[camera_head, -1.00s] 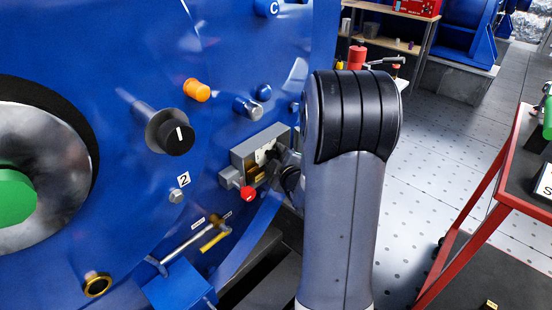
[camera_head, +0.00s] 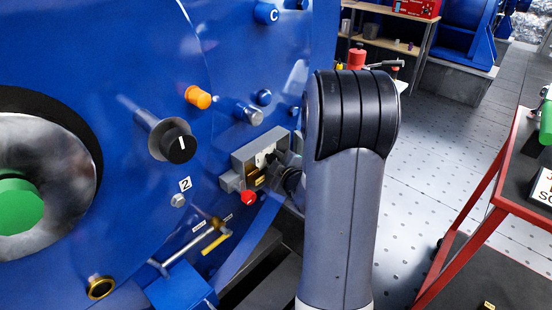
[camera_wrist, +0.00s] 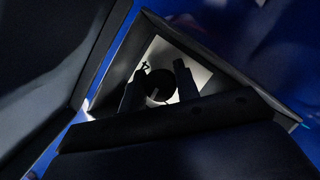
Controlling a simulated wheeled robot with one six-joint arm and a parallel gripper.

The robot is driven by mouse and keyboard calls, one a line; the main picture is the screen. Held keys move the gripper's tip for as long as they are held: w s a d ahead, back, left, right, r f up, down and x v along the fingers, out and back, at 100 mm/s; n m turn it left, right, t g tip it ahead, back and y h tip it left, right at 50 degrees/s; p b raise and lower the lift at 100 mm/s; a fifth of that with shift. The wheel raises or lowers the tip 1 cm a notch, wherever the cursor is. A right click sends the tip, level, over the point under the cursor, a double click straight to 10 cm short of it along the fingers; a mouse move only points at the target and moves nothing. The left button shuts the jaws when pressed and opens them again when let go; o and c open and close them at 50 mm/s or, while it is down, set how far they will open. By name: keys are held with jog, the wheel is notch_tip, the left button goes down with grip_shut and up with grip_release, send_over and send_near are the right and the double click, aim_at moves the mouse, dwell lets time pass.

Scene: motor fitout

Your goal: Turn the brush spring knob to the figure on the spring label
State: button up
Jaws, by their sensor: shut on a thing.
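A grey box (camera_head: 243,156) is fixed to the blue motor housing, with a white plate (camera_head: 264,156) on its face. My gripper (camera_head: 274,168) reaches into this box from the right. In the wrist view, its two dark fingers (camera_wrist: 158,80) stand either side of a dark round knob (camera_wrist: 157,92) with a pale mark, in front of the white plate (camera_wrist: 196,72). The gripper is shut on this knob. A black mark shows on the plate at upper left of the knob. A small yellow label (camera_head: 258,179) sits low on the box; its figure is too small to read.
A red knob (camera_head: 249,197) sticks out below the box. A larger black knob (camera_head: 179,148) with a white line, an orange cap (camera_head: 198,97) and a "2" label (camera_head: 185,184) are on the housing. A red-framed cart (camera_head: 470,240) stands right; floor lies between.

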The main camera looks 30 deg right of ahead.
jog(key=m+p, duration=0.1)
jog(key=p, duration=0.1)
jog(key=m+g+y+p, duration=0.1)
jog(key=p, duration=0.1)
jog(key=shift+r+y+p, duration=0.2)
jog(key=shift+y+p, duration=0.1)
jog(key=shift+p, duration=0.05)
jog(key=shift+f+m+g+p, duration=0.1)
jog(key=shift+m+g+p, duration=0.35)
jog(key=shift+p, duration=0.35)
jog(key=shift+f+y, duration=0.1)
jog(key=shift+y, duration=0.3)
jog(key=o, duration=1)
jog(key=shift+c, duration=0.2)
jog(key=shift+f+b, duration=0.2)
jog(key=shift+b, duration=0.25)
